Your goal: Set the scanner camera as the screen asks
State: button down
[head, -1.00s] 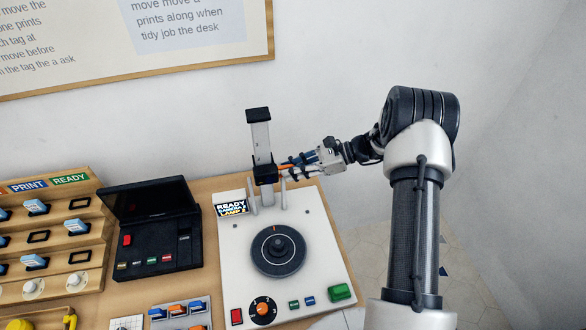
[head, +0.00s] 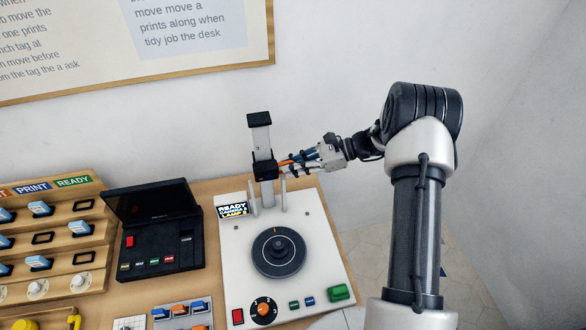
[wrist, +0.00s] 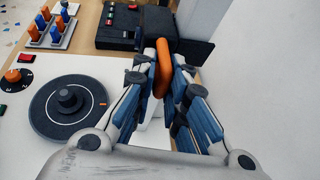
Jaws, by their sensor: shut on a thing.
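The scanner (head: 320,250) is a white base with a dark round turntable (head: 278,252). A pale upright mast (head: 260,138) with a black cap stands at its back. The scanner camera (head: 264,169) is a black block partway up the mast. My gripper (head: 292,161) is at its right side, shut on an orange handle (wrist: 163,66) that sticks out from the camera. In the wrist view the handle is between my blue-padded fingertips (wrist: 164,80).
On the scanner's front are an orange knob (head: 264,309) and a green button (head: 341,292). A black laptop-like console (head: 155,235) and a wooden rack (head: 60,235) stand to the left. A wall rises close behind the mast. Open floor lies to the right.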

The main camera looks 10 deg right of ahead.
aim_at(277, 162)
jog(key=r, duration=0.1)
jog(key=r+p, duration=0.1)
jog(key=r, duration=0.1)
jog(key=shift+w+d+r, duration=0.1)
jog(key=shift+w+d, duration=0.05)
jog(key=shift+w, duration=0.05)
jog(key=c, duration=1.7)
grip_release()
jog(key=shift+w+f, duration=0.1)
jog(key=shift+f, duration=0.15)
jog(key=v, duration=1.2)
